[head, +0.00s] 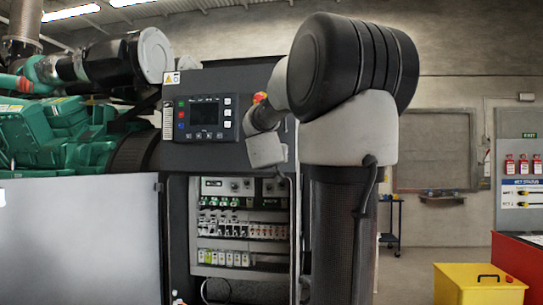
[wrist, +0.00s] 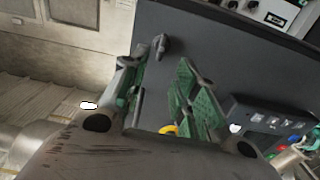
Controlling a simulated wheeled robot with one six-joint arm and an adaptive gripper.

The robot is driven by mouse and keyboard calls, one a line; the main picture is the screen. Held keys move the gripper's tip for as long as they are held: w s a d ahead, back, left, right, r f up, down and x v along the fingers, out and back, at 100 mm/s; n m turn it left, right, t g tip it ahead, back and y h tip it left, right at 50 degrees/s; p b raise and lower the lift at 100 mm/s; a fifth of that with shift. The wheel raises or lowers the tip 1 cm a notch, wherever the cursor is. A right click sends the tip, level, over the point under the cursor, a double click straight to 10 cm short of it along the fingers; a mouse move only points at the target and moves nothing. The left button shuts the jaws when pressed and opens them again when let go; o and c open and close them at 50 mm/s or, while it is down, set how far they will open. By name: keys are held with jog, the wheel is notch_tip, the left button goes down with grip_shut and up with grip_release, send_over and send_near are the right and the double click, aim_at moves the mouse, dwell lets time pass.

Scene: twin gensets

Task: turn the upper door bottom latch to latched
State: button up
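The upper door (head: 240,80) is a dark panel with a screen and buttons; its right side is hidden behind my arm in the head view. In the wrist view the same dark door (wrist: 215,50) fills the middle. A small dark latch (wrist: 161,46) sits on it near its left edge, its handle running roughly up and down in the picture. My gripper (wrist: 158,68) is open, its green-padded fingers apart and nothing held. The latch shows beyond the gap between the fingertips, apparently untouched. My gripper's fingers are not clearly visible in the head view.
Below the upper door is an open cabinet with breakers (head: 240,230). A grey lower door (head: 80,240) is swung out at the left. A green engine (head: 60,135) stands behind it. A yellow box (head: 478,285) and a red cabinet (head: 520,262) stand at the right.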

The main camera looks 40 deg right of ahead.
jog(key=x, duration=0.7)
jog(key=shift+w+d, duration=0.2)
jog(key=shift+w, duration=0.05)
jog(key=shift+c, duration=0.4)
grip_shut()
